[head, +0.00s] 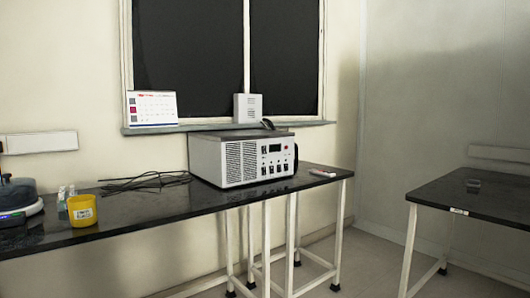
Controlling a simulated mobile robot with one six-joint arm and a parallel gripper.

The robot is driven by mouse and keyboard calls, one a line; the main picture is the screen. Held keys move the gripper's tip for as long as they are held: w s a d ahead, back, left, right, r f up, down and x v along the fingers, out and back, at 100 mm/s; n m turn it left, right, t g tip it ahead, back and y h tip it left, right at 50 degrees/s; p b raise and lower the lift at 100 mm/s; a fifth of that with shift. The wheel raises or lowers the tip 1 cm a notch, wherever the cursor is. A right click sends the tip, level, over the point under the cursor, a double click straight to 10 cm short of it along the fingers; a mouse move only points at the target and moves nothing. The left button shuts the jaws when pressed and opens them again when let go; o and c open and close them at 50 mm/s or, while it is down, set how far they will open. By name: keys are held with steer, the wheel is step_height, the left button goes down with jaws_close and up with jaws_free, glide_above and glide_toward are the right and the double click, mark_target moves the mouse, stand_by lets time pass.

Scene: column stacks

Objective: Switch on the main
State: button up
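A grey-white box-shaped instrument (243,158) stands on the black bench near its right end. Its front has vent slots on the left and a control panel (276,159) on the right, with a small red mark and several dark switches or sockets. I cannot tell which of these is the main, or whether it is on or off. A white panel (40,142) is on the wall at the far left; its details are too small to read. My gripper is not in view.
Black cables (148,181) lie on the bench (150,213) left of the instrument. A yellow cup (82,210) and small bottles stand further left. A calendar (152,108) and white box (248,107) are on the window sill. Another black table (480,200) is at right, with floor between.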

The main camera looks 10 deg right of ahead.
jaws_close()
